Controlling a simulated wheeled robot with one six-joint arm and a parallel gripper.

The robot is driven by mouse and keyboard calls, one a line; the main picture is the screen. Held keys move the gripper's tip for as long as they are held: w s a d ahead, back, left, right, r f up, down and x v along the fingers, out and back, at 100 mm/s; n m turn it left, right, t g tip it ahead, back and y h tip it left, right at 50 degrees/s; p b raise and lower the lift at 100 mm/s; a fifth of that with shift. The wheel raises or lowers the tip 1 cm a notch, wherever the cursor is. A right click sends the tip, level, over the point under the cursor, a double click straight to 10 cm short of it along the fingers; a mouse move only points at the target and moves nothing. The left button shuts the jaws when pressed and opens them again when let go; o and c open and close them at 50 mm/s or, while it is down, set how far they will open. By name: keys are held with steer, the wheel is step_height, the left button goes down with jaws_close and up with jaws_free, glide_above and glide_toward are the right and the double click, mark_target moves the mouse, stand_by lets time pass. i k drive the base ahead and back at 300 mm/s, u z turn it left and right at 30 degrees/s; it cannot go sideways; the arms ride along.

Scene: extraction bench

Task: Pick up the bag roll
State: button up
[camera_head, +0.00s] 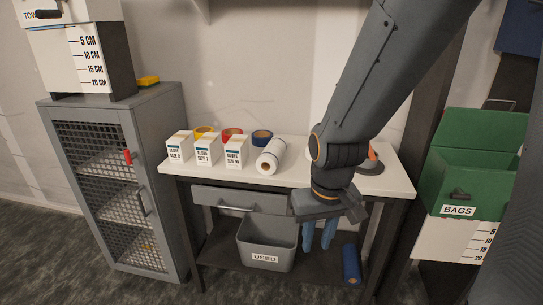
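My gripper (345,213) is at the bench's front edge, right of the white roll and above the blue roll, apart from both.
The bench (300,181) holds several white glove boxes (207,151) and coloured tape rolls (262,138). A mesh cabinet (120,190) stands left, a green BAGS box (466,175) right.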

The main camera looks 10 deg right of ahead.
mark_target(267, 162)
steer(key=z, duration=0.4)
steer(key=k, duration=0.45)
steer(key=u, duration=0.6)
steer(key=i, duration=1.25)
steer(key=z, duration=0.6)
steer(key=i, duration=0.55)
steer(key=z, duration=0.75)
